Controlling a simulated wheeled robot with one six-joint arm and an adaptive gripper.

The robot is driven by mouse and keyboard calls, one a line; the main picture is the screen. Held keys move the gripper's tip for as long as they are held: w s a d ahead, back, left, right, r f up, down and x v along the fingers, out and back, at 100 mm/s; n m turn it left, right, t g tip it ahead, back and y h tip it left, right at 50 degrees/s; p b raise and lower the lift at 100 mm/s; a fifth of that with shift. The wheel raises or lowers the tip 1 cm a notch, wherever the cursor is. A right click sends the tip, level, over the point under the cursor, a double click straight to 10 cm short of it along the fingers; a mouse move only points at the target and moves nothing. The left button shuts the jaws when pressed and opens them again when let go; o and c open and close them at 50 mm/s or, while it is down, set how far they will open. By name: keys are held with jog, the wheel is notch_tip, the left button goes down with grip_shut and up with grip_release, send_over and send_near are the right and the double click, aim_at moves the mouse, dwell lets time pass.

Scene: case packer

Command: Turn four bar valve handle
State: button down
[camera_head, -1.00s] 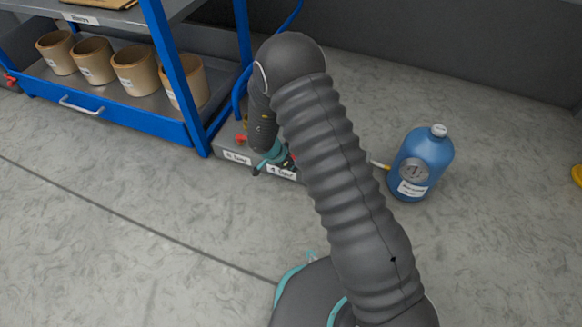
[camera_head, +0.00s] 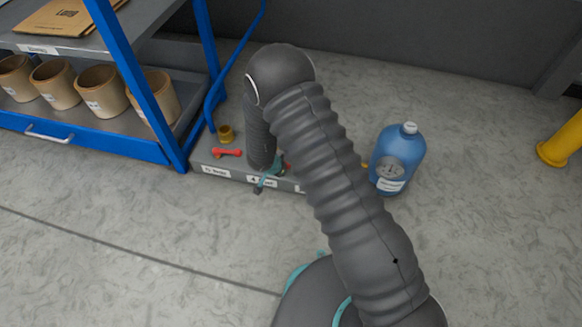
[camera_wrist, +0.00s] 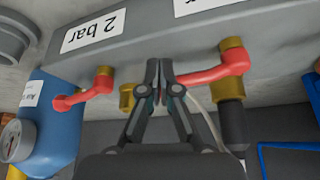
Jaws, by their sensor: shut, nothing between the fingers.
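In the head view, a grey valve block (camera_head: 203,160) stands on the floor beside the shelf, with labels on its front. A red handle (camera_head: 227,152) shows on its left part. My gripper (camera_head: 265,183) is low in front of the label starting with 4, partly behind my arm. In the wrist view, which is upside down, my gripper (camera_wrist: 160,66) is shut and empty. Its tips are beside the free end of a red handle (camera_wrist: 212,72) on a brass valve (camera_wrist: 232,60); contact is unclear. A label (camera_wrist: 205,5) near it is cut off. Another red handle (camera_wrist: 85,95) is near the "2 bar" label (camera_wrist: 95,31).
A blue bottle (camera_head: 398,155) with a gauge stands right of the block. The blue-framed shelf (camera_head: 140,90) with several tan pots is at left. A yellow post (camera_head: 565,138) is at far right. Front floor is clear.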

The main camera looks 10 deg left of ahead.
jog(key=shift+w+d+r+p, duration=0.1)
jog(key=shift+w+d+p, duration=0.05)
jog(key=shift+w+p, duration=0.25)
jog(key=shift+w+d, duration=0.1)
jog(key=shift+d, duration=0.05)
dwell(0.4)
jog(key=shift+s+f, duration=0.2)
jog(key=shift+s, duration=0.05)
jog(key=s+a+r+p, duration=0.2)
jog(key=s+r+p, duration=0.1)
jog(key=s+r, duration=0.4)
jog(key=shift+v, duration=0.8)
jog(key=shift+a, duration=0.2)
